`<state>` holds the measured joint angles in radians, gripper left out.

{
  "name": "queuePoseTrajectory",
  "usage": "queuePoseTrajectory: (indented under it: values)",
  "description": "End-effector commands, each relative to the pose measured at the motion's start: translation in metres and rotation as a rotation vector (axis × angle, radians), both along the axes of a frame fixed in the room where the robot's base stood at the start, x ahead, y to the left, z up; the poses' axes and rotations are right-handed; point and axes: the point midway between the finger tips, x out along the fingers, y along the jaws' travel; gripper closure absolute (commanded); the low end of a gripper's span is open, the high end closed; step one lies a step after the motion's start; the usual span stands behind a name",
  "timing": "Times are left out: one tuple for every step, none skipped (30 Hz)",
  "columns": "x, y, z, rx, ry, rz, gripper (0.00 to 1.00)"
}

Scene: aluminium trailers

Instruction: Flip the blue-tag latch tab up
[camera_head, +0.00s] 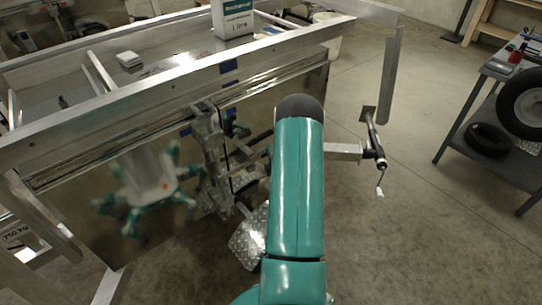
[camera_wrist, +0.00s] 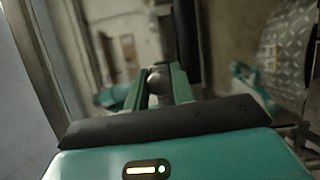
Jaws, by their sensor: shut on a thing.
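In the wrist view, my gripper (camera_wrist: 160,76) has its two green fingers closed on a small grey rounded metal piece, the latch tab (camera_wrist: 158,86). Its lower part is hidden by the fingers and the dark pad in front. No blue tag shows in this view. In the head view, my green arm hides the gripper and the tab. Blue tags (camera_head: 228,66) show on the trailer's side rail, and another blue patch (camera_head: 185,131) sits lower, beside the upright metal latch bracket (camera_head: 212,150).
The aluminium trailer (camera_head: 110,110) fills the left side, with a white and green container (camera_head: 232,18) on it. A crank handle (camera_head: 376,150) sticks out right of my arm. A grey workbench (camera_head: 510,70) with tyres stands far right. The floor between is clear.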

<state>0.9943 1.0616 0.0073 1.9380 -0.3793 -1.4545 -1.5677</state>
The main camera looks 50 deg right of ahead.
Motion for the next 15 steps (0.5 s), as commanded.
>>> queuePoseTrajectory:
  values:
    - [0.0015, 0.0017, 0.0007, -0.021, 0.007, 0.004, 1.0]
    - [0.0012, 0.0014, 0.0015, -0.031, 0.01, 0.003, 1.0]
    - [0.001, 0.0013, 0.0025, -0.044, 0.011, 0.003, 1.0]
    - [0.001, 0.0012, 0.0031, -0.049, 0.013, 0.003, 1.0]
    - [0.0008, 0.0011, 0.0034, -0.052, 0.013, 0.002, 1.0]
    - [0.0006, 0.0009, 0.0039, -0.056, 0.013, 0.002, 1.0]
    - [0.0006, 0.0008, 0.004, -0.057, 0.013, 0.001, 1.0]
    - [0.0004, 0.0007, 0.004, -0.057, 0.013, 0.001, 1.0]
    - [0.0005, 0.0006, 0.0042, -0.056, 0.013, 0.001, 1.0]
    - [0.0004, 0.0005, 0.0042, -0.057, 0.012, 0.001, 1.0]
    - [0.0005, 0.0006, 0.0043, -0.057, 0.012, 0.001, 1.0]
    - [0.0006, 0.0006, 0.0044, -0.057, 0.012, 0.001, 1.0]
    - [0.0006, 0.0006, 0.0044, -0.057, 0.012, 0.001, 1.0]
    - [0.0006, 0.0006, 0.0045, -0.057, 0.012, 0.001, 0.74]
    - [0.0006, 0.0006, 0.0045, -0.056, 0.011, 0.001, 0.66]
